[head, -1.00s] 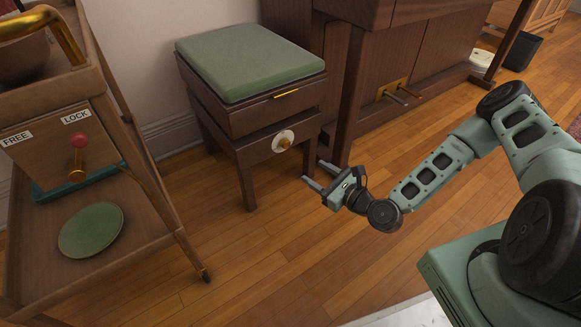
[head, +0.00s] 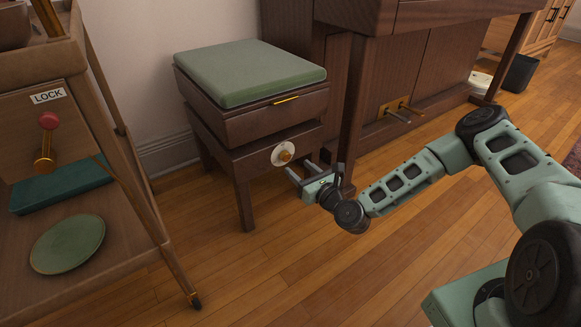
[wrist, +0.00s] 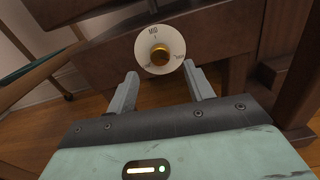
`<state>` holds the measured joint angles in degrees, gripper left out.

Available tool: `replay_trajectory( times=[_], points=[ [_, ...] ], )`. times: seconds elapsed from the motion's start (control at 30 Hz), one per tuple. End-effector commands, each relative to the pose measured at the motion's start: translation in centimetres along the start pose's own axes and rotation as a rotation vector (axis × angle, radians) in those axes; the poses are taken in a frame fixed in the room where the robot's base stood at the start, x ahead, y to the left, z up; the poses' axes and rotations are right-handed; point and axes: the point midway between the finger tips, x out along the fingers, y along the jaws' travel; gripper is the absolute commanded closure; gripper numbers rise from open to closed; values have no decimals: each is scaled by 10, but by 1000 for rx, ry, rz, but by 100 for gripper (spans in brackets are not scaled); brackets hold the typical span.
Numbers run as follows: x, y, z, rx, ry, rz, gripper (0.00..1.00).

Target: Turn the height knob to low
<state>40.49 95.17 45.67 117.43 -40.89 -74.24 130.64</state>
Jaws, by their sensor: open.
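The height knob (head: 285,156) is a small brass knob on a round white dial, on the side of the piano bench (head: 240,143) below its green cushion. In the wrist view the knob (wrist: 160,54) sits at the centre of the dial (wrist: 146,48), ahead of my fingertips. "MID" reads at the dial's top; the smaller marks at its lower sides are too small to read surely. My gripper (head: 298,173) is just right of and below the knob in the head view. In the wrist view my gripper (wrist: 165,82) is open and empty, its fingers apart and short of the knob.
A piano (head: 430,65) with brass pedals (head: 400,110) stands right of the bench, its leg close behind my gripper. A wooden cart (head: 120,240) with a "LOCK" label, red-tipped lever and green plate (head: 68,244) stands at left. The floor in front is clear.

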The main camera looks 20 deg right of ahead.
Motion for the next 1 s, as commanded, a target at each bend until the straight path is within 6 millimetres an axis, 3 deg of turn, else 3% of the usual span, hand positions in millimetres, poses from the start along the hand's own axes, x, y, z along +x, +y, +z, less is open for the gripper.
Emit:
replay_trajectory(
  times=[0.1, 0.3, 0.7, 0.73, 0.9, 1.0],
  points=[
    [23, 0, -4, -3, -2, 1, 48],
    [47, 0, -2, -2, -1, 0, 48],
    [55, 0, 0, 0, 1, 0, 48],
    [55, 0, 0, 0, 1, 0, 51],
    [55, 0, 0, 0, 1, 0, 93],
    [55, 0, 0, -1, 1, 0, 93]
  ],
)
